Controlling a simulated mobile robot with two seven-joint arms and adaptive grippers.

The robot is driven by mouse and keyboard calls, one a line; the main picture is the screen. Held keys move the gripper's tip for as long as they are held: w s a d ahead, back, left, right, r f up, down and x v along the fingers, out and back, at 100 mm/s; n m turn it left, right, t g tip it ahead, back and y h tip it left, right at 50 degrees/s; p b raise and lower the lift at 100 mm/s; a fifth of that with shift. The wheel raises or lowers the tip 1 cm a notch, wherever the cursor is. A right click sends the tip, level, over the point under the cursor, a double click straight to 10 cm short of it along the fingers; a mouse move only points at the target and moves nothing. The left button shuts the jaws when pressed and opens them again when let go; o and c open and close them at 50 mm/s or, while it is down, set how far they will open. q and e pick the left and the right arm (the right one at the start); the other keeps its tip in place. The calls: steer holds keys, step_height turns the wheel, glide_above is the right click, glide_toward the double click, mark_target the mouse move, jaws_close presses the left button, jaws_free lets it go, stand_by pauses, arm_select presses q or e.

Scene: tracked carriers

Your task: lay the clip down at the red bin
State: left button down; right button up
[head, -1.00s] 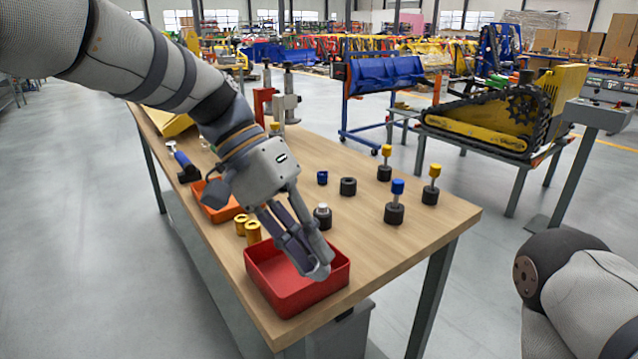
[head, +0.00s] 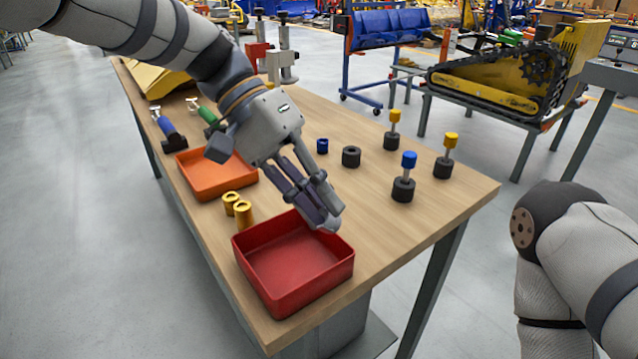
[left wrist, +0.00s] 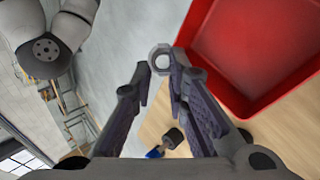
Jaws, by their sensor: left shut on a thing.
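The red bin (head: 296,290) is an open, empty-looking tray at the near corner of the wooden table; its wall also shows in the left wrist view (left wrist: 218,75). My left gripper (head: 325,222) is at the bin's far right rim in the head view; its height above the rim is hard to tell. In the left wrist view its fingers (left wrist: 163,66) are around a small pale grey ring-shaped thing, apparently the clip (left wrist: 160,55), just outside the bin's wall. The clip is hidden in the head view. My right gripper is out of view.
An orange tray (head: 205,190) and two yellow cylinders (head: 243,214) stand left of my gripper. Table is clear right of the red bin.

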arm_select(q)
steer(key=shift+f, duration=3.2)
steer(key=c, duration=1.5)
jaws_free()
steer(key=v, duration=1.2)
steer(key=shift+r, duration=0.1)
